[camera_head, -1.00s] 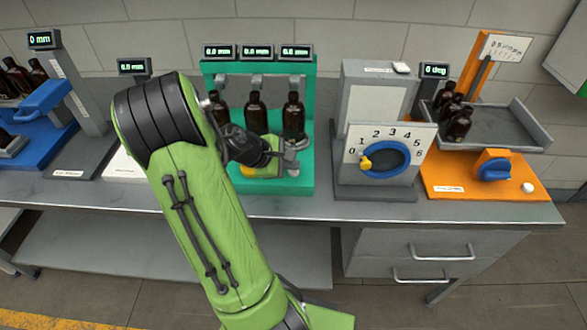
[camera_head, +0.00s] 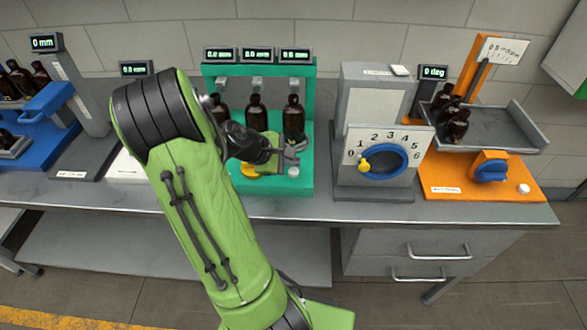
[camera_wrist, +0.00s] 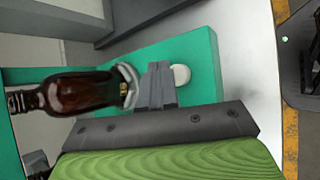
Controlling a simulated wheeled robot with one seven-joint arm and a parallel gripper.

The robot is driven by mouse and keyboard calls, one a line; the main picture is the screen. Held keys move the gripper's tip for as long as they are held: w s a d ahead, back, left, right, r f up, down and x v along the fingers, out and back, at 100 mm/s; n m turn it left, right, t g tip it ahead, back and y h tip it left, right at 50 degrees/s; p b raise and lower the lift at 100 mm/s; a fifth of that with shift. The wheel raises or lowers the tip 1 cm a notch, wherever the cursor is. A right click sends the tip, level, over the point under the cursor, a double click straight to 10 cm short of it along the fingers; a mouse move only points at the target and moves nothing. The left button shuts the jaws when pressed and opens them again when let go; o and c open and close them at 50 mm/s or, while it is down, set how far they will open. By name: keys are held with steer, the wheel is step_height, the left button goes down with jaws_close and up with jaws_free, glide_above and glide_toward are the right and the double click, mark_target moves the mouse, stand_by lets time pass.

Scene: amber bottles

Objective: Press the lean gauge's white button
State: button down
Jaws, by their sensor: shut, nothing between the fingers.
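A teal stand (camera_head: 308,130) holds three amber bottles (camera_head: 255,113) in a row under three small displays. A white button (camera_head: 293,172) sits on its base, in front of the right bottle; it also shows in the wrist view (camera_wrist: 181,75). My gripper (camera_head: 291,152) is shut and empty, above the front of the base, slightly behind the button in the head view. In the wrist view the closed fingers (camera_wrist: 158,85) lie just left of the button, between it and an amber bottle (camera_wrist: 80,92). I cannot tell whether they touch the button.
A grey dial box (camera_head: 380,150) stands right of the stand. Further right is an orange device (camera_head: 440,178) with a tilted tray, blue knob and its own white button (camera_head: 524,188). A blue device (camera_head: 45,120) stands at the left. My arm hides part of the bench.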

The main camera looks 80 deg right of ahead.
mark_target(291, 172)
step_height(291, 172, up, 5)
steer(key=p, duration=0.4)
steer(key=shift+r+p, duration=0.1)
steer(key=shift+p, duration=0.3)
stand_by(0.4)
